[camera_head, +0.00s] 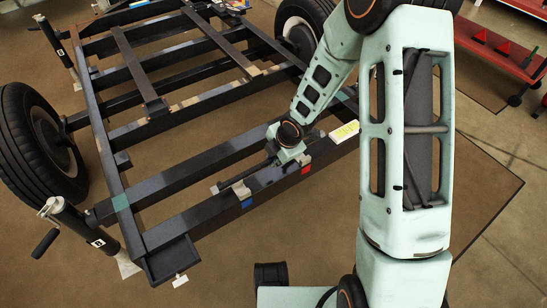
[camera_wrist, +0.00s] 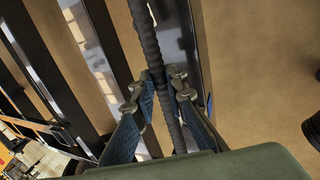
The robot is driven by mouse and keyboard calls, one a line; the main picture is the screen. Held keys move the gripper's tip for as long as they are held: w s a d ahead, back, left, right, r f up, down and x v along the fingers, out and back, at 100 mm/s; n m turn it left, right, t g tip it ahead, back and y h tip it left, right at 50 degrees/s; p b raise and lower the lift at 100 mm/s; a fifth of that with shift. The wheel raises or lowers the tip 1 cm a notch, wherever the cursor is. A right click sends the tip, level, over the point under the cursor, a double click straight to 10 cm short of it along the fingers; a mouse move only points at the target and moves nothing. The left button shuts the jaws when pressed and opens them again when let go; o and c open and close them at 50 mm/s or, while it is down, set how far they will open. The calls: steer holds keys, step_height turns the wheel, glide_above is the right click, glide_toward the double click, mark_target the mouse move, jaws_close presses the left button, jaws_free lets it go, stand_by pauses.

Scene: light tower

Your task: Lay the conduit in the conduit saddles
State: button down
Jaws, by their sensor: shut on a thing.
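The conduit is a dark ribbed rod (camera_wrist: 150,45) running between my fingers in the wrist view; its free end (camera_head: 228,184) points left in the head view. My gripper (camera_wrist: 160,88) is shut on it, just above the front dark beam of the trailer frame (camera_head: 180,222). A small pale saddle (camera_head: 241,191) sits on that beam by a blue mark (camera_head: 246,203), close to the conduit's free end. A red mark (camera_head: 306,169) is on the same beam to the right; any saddle there is mostly hidden by my gripper. I cannot tell whether the conduit touches the saddle.
The frame has several dark crossbars and tyres (camera_head: 42,148) at its sides. A jack with a crank (camera_head: 82,230) stands at the front left corner. A white and yellow label (camera_head: 344,132) lies right of my gripper. A red cart (camera_head: 500,50) stands at the far right.

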mark_target(271, 172)
steer(key=shift+f+b, duration=2.15)
steer(key=shift+f, duration=0.75)
steer(key=shift+f, duration=0.1)
steer(key=c, duration=1.8)
jaws_free()
steer(key=shift+c, duration=0.2)
steer(key=v, duration=1.2)
